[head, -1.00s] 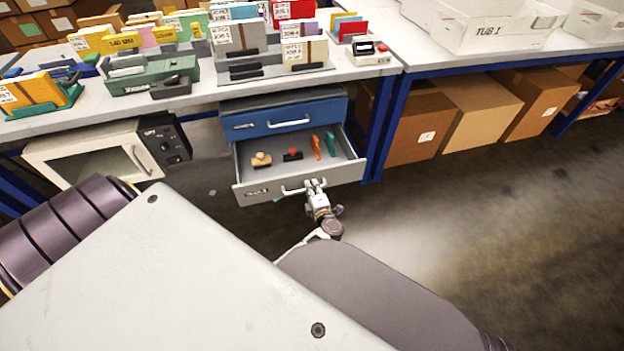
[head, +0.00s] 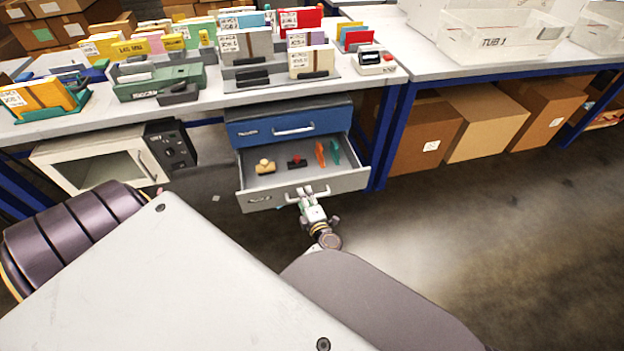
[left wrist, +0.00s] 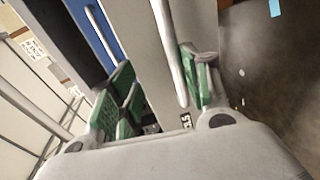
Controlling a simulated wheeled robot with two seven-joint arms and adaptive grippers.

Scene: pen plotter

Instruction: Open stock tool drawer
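The grey lower drawer (head: 346,183) under the bench stands pulled out, with its inside showing in the head view. Its pale bar handle (head: 289,199) is on the front panel. My left gripper (head: 311,194) is at this handle. In the left wrist view the green-padded fingers of the left gripper (left wrist: 160,92) are spread apart, with the handle bar (left wrist: 166,45) running between them, close to the right finger. Inside the drawer lie a tan-topped stamp (head: 265,167), a red-topped stamp (head: 297,161), an orange tool (head: 320,153) and a teal tool (head: 335,151). My right gripper is not in view.
A blue drawer (head: 270,130) above is shut. A white microwave-like box (head: 100,165) stands to the left, and a blue bench leg (head: 390,140) and cardboard boxes (head: 425,135) to the right. Card holders crowd the bench top (head: 215,108). The floor on the right is clear.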

